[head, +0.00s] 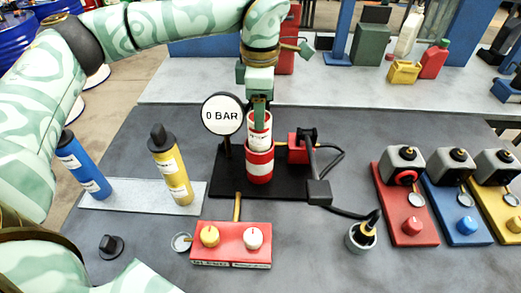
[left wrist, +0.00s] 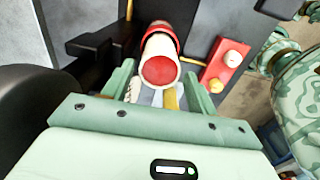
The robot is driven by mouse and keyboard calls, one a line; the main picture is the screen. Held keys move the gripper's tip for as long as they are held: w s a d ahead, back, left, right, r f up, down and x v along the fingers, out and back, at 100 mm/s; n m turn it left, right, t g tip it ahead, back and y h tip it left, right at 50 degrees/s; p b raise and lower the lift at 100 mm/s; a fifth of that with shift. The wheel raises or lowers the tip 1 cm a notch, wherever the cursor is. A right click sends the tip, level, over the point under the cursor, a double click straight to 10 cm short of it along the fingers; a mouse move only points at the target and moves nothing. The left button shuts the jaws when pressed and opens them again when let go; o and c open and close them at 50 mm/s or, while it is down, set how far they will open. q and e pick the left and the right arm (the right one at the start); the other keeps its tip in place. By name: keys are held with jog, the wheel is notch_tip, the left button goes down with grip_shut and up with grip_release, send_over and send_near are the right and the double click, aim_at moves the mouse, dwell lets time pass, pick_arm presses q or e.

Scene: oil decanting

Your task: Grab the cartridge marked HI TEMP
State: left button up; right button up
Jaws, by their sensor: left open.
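A red-and-white cartridge (head: 259,172) stands upright on the black base by the gauge; its label is too small to read. In the left wrist view its round red end with a white rim (left wrist: 160,71) faces the camera. My left gripper (head: 260,112) is directly above it, fingers down and open (left wrist: 160,84), at the cartridge's upper end; I cannot tell whether they touch it. A yellow cartridge (head: 174,178) and a blue cartridge (head: 84,165), with dark caps and unreadable labels, stand on a pale plate. My right gripper is not in view.
A round gauge (head: 222,115) reading 0 BAR stands close left of the left gripper. A black clamp-like arm (head: 314,165) stands to its right. A red box with knobs (head: 231,244) lies in front. Red, blue and yellow units (head: 404,205) line the right side.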

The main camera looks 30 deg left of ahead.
aim_at(260, 148)
pick_arm(q)
notch_tip(260, 148, down, 2)
jog(key=shift+f, duration=0.1)
notch_tip(260, 148, down, 5)
jog(key=shift+a+r+b, duration=0.1)
jog(key=shift+a+b, duration=0.05)
jog(key=shift+b, duration=0.8)
jog(key=shift+c, duration=1.2)
jog(key=shift+r, duration=0.1)
grip_shut()
